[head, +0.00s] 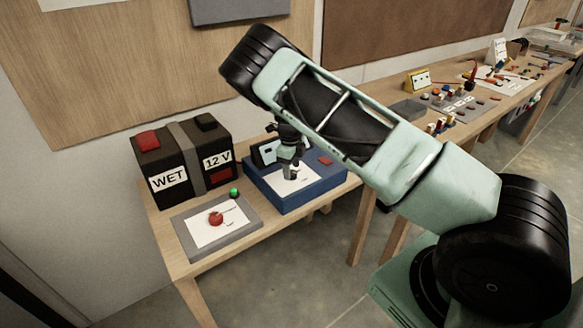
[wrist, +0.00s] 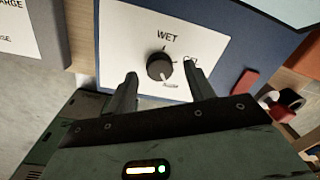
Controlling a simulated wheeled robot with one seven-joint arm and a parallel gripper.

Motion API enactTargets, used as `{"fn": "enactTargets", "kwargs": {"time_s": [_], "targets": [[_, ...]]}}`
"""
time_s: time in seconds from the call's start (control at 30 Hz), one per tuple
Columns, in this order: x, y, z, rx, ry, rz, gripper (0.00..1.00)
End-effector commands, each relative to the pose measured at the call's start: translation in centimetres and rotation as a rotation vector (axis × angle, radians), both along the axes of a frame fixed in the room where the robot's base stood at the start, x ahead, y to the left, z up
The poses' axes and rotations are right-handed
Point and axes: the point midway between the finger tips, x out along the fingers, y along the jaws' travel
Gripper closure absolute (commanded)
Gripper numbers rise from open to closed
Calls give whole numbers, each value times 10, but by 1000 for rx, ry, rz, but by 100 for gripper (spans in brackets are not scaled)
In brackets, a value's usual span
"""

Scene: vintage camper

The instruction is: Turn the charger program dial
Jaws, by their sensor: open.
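The charger is a blue box (head: 318,188) on the wooden bench, with a white label plate (head: 291,184) on its upper face. In the wrist view, the program dial (wrist: 159,67) is a round black knob on the white plate (wrist: 120,40). The plate reads WET above the dial, with what looks like GEL to its right and a small unreadable label below right. My gripper (wrist: 161,72) is open, its two fingers on either side of the dial; I cannot tell if they touch it. In the head view my gripper (head: 290,172) is over the plate and hides the dial.
A black battery (head: 160,157) marked WET and 12 V stands left of the charger. A grey panel (head: 190,243) with a red knob (head: 215,218) and a green lamp (head: 234,192) lies in front. A small red part (wrist: 245,87) is right of the plate.

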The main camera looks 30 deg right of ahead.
Motion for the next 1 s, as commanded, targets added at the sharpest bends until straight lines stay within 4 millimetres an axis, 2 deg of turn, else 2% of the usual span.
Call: {"fn": "enactTargets", "kwargs": {"time_s": [0.2, 0.47, 0.63, 1.0], "targets": [[0, 0, -14, 1, 1, 0, 47], [0, 0, -16, 1, 0, 0, 47], [0, 0, -16, 1, 0, 0, 91], [0, -1, -16, 0, -1, 39, 91]]}}
